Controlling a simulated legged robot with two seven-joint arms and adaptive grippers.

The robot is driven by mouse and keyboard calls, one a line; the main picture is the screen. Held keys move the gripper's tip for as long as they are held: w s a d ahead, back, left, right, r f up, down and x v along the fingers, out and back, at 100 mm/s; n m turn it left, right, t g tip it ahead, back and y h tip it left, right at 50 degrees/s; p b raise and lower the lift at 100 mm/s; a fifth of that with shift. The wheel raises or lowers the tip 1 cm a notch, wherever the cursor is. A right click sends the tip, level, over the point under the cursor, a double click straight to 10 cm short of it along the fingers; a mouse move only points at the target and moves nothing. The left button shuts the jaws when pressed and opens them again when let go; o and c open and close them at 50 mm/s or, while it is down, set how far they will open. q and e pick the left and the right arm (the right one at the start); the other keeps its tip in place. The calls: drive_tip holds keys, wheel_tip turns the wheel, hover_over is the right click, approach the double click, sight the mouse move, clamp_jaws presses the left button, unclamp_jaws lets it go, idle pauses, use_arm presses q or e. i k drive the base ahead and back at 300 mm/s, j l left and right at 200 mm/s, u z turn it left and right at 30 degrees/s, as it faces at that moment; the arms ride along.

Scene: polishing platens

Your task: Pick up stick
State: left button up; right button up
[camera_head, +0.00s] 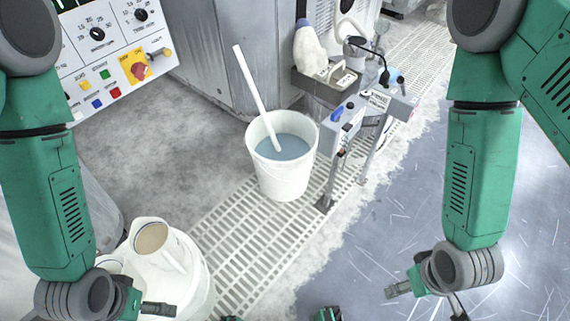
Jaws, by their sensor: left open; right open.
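A white stick (256,98) stands tilted in a white bucket (284,180). Its upper end leans up and left, above the bucket's rim. Its lower end goes into the blue-grey liquid (290,149) and is hidden there. My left gripper (150,308) is at the bottom left edge, partly cut off by the frame, open and apart from the stick. My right gripper (425,304) is at the lower right, open and empty, below and right of the bucket. Neither gripper touches the stick or the bucket.
A white jug-like container (165,275) stands at the lower left, beside my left gripper. A grey stand (340,120) with a control box is close right of the bucket. A control panel (110,45) is at the upper left. Perforated floor (240,245) lies clear before the bucket.

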sight(237, 50)
drive_tip(key=i+l, duration=0.15)
drive_tip(key=l, duration=0.2)
drive_tip(key=i+l, duration=0.1)
drive_tip(key=l, duration=0.25)
drive_tip(key=i+l+u, duration=0.1)
drive_tip(key=l, duration=0.25)
drive_tip(key=i+u, duration=0.1)
drive_tip(key=u, duration=0.3)
drive_tip(key=i+u, duration=0.1)
drive_tip(key=u, duration=0.3)
drive_tip(key=i+u, duration=0.1)
drive_tip(key=u, duration=0.25)
drive_tip(key=i+u, duration=0.1)
drive_tip(key=u, duration=0.3)
drive_tip(key=i+l, duration=0.5)
drive_tip(key=i+u, duration=0.05)
